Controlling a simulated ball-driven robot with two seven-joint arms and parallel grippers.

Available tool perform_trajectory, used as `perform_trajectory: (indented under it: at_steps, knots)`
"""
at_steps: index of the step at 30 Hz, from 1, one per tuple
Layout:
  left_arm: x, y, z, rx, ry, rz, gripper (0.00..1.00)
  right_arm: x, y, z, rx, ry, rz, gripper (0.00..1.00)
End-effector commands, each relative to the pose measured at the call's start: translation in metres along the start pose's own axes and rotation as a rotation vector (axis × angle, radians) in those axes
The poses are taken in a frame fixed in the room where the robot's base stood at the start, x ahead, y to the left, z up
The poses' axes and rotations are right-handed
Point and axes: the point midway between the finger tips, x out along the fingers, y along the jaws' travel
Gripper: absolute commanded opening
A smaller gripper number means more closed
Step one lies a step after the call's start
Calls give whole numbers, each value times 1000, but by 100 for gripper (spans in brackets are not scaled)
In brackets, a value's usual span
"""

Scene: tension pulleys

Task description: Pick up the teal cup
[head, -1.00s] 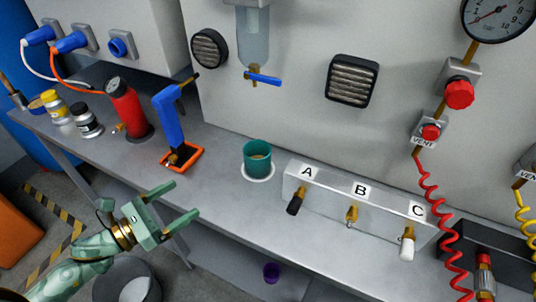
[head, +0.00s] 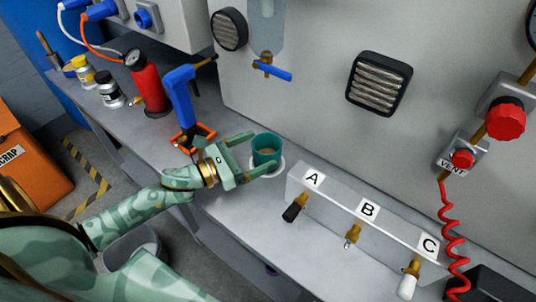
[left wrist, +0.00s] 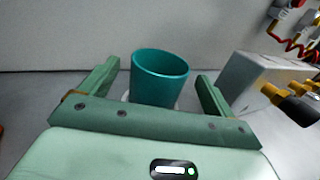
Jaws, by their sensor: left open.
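In the left wrist view the cup (left wrist: 159,77) shows between and beyond the two open fingers (left wrist: 158,90). The fingers are not closed on it. I cannot tell whether either finger touches it. My right gripper is not in view.
Right of the cup is a valve block (head: 359,216) marked A, B, C. A blue-handled tool (head: 181,96) on an orange tray and a red cylinder (head: 147,83) stand left of it. A blue-handled tap (head: 271,70) hangs above. The wall is close behind.

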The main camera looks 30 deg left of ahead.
Motion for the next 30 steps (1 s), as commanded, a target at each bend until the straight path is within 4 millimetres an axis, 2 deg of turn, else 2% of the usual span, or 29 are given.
perform_trajectory:
  at_steps: [4, 12, 20, 25, 26, 30]
  knots:
    - [12, 0, 1, 0, -1, -1, 89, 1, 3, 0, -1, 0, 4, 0]
    - [52, 1, 1, 0, -1, -1, 89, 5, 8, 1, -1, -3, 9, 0]
    - [56, 0, 1, 0, 0, 0, 89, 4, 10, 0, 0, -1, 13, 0]
    - [56, 0, 1, -1, 0, 0, 45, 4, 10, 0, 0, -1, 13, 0]
    - [56, 0, 1, -1, 0, 0, 41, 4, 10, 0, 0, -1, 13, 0]
    - [56, 0, 1, 0, 0, 0, 37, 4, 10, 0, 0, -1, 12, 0]
